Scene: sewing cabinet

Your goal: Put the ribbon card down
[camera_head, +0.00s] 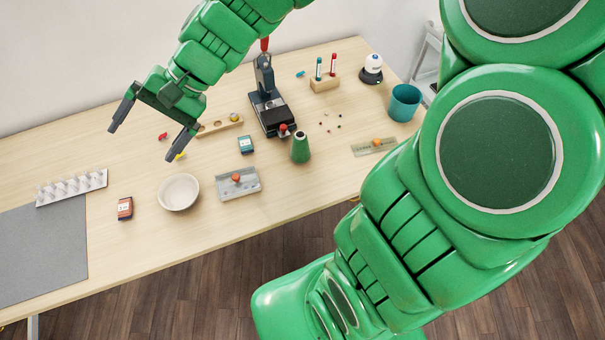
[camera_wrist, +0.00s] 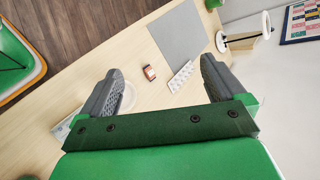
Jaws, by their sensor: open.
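Two small cards or packets lie on the table: a red and dark one (camera_head: 125,208) left of the white bowl, and a blue one (camera_head: 246,144) near the black press. I cannot tell which is the ribbon card. The red one also shows in the wrist view (camera_wrist: 149,72), in the gap between the fingers and some way beyond them. My gripper (camera_head: 140,144) is open and empty above the left part of the table, its two dark fingers spread wide and apart from both cards.
A white bobbin rack (camera_head: 72,187) borders the grey mat (camera_head: 42,255). Bare wood surrounds the red card.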

